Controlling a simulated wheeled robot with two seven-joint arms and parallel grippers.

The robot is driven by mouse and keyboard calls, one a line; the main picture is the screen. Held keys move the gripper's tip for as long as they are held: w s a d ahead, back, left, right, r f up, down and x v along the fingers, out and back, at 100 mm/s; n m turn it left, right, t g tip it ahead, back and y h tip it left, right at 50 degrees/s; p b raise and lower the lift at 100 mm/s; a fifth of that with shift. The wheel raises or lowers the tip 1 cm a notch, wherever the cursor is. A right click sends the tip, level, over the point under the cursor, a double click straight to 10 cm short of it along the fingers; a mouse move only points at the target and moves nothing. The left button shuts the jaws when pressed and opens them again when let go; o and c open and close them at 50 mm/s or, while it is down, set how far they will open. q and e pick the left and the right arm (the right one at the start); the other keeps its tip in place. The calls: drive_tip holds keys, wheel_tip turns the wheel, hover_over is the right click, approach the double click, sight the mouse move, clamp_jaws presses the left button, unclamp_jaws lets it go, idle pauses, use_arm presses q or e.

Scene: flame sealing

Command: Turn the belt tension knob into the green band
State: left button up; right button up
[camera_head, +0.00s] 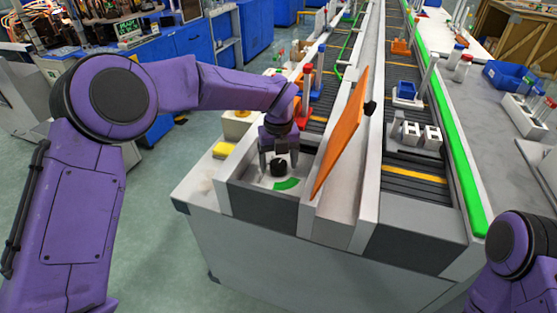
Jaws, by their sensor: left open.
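The belt tension knob (278,166) is a small black knob on a pale plate at the near end of the left conveyor. A green band (287,184) curves on the plate just in front of it. My left gripper (278,172) points down over the knob with its fingers apart, one on each side of it. I cannot tell whether the fingers touch the knob. The knob's pointer is too small to make out. Part of my right arm shows at the lower right, but its gripper is out of view.
An orange panel (343,130) stands tilted just right of the knob. White blocks (421,133) and a blue holder (407,94) sit on the right conveyor, beside a green rail (445,120).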

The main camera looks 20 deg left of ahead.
use_arm(q)
drive_tip(key=shift+c, duration=0.3)
drive_tip(key=c, duration=1)
